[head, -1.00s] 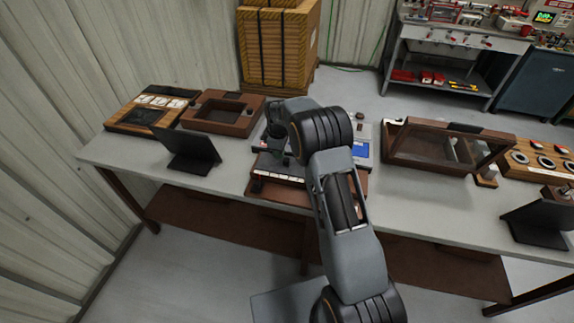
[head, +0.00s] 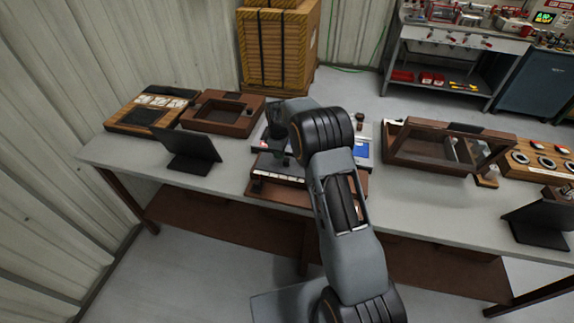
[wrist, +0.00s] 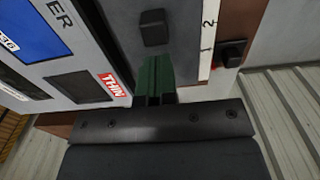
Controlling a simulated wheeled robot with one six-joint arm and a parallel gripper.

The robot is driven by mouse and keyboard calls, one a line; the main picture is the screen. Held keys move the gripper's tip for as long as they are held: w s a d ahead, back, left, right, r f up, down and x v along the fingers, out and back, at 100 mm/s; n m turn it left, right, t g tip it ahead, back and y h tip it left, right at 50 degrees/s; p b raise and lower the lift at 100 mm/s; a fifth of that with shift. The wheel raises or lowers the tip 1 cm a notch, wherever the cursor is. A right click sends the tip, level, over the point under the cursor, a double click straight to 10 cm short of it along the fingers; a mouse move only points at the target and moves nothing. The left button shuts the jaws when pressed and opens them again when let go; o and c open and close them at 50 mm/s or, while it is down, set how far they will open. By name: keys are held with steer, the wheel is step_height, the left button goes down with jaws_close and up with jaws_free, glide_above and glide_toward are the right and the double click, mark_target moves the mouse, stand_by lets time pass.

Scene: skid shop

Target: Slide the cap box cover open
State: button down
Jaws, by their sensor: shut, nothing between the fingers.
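The box (head: 280,192) at the middle of the bench is partly hidden by my arm in the head view. It has a brown base and a white strip along its front. In the wrist view, a dark grey panel, apparently the cover (wrist: 185,70), carries a square black knob (wrist: 152,28). A white numbered scale (wrist: 209,42) borders it, with a second black knob (wrist: 231,53) and a red mark beside it. My gripper (wrist: 156,66) is shut and empty, its green fingers over the panel close to the square knob. I cannot tell whether they touch it.
A light panel with a blue label (wrist: 20,28) and a red THIN label (wrist: 110,83) adjoins the grey panel. A black stand (head: 188,150) and brown tray (head: 222,113) are left. A glazed brown case (head: 445,145) is right.

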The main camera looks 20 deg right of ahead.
mark_target(289, 160)
steer(key=shift+s+d, duration=0.4)
steer(key=shift+d, duration=0.35)
steer(key=shift+s+d, duration=0.4)
steer(key=shift+d, duration=0.3)
steer(key=shift+d+b, duration=0.1)
steer(key=shift+b, duration=0.2)
steer(key=shift+s+d, duration=0.45)
steer(key=shift+d, duration=0.25)
steer(key=shift+s+d, duration=0.45)
steer(key=shift+d, duration=0.25)
steer(key=shift+d, duration=0.1)
steer(key=shift+s+d+b, duration=0.2)
steer(key=shift+s+d, duration=0.25)
steer(key=shift+d, duration=0.25)
steer(key=shift+s+d+b, duration=0.2)
steer(key=shift+s+d, duration=0.2)
steer(key=shift+d, duration=0.3)
steer(key=shift+d, duration=0.15)
steer(key=shift+s+d, duration=0.45)
steer(key=shift+d, duration=0.25)
steer(key=shift+s+d, duration=0.4)
steer(key=shift+d, duration=0.3)
steer(key=shift+d, duration=0.1)
steer(key=shift+s+d, duration=0.45)
steer(key=shift+d, duration=0.25)
steer(key=shift+s+d, duration=0.4)
steer(key=shift+d, duration=0.3)
